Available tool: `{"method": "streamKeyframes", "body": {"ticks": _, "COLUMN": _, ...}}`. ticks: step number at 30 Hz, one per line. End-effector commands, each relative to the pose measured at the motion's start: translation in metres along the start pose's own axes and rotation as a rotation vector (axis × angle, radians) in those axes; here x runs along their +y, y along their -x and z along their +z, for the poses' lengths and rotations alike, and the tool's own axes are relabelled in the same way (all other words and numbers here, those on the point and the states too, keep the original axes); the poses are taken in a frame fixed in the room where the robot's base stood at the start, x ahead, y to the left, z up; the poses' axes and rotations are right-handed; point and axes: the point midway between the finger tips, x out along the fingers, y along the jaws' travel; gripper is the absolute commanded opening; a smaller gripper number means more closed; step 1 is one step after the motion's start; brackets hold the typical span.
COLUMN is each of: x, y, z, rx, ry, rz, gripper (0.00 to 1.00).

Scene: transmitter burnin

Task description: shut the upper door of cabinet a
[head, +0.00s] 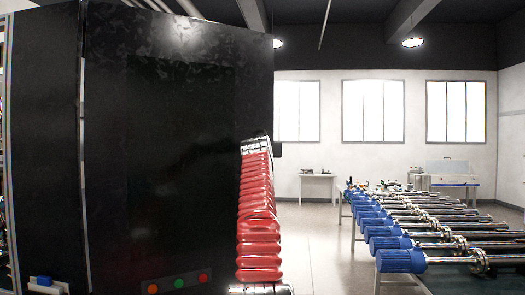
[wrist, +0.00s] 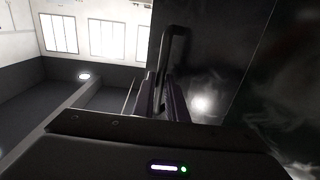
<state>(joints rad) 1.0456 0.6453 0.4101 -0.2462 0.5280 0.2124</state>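The black cabinet (head: 42,140) stands at the left in the head view. A large dark door panel (head: 160,150) faces me and looks swung out from it; no label can be read. In the wrist view the dark door face (wrist: 225,65) fills the right side, with a black bar handle (wrist: 176,45) on it. My gripper (wrist: 164,98) has its two fingers close on either side of the handle's bar and looks shut on it. In the head view my red arm reaches up to the door's right edge, and the fingers are hidden there.
At the right, a table carries a row of blue-ended metal tubes (head: 400,260). A white side table (head: 318,187) and a bench (head: 455,180) stand by the back wall. Open floor (head: 312,245) lies between the door and the tubes.

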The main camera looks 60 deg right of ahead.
Motion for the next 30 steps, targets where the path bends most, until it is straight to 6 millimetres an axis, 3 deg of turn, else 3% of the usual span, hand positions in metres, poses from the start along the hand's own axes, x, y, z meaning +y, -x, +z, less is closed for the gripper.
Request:
{"method": "streamKeyframes", "body": {"ticks": 1, "x": 0.009, "y": -0.002, "z": 0.003, "rx": -0.006, "ry": 0.003, "rz": 0.012, "gripper": 0.14}}
{"method": "streamKeyframes", "body": {"ticks": 8, "x": 0.009, "y": -0.002, "z": 0.003, "rx": -0.004, "ry": 0.002, "rz": 0.012, "gripper": 0.29}}
{"method": "streamKeyframes", "body": {"ticks": 30, "x": 0.006, "y": 0.014, "z": -0.001, "rx": -0.001, "ry": 0.000, "rz": 0.010, "gripper": 0.29}}
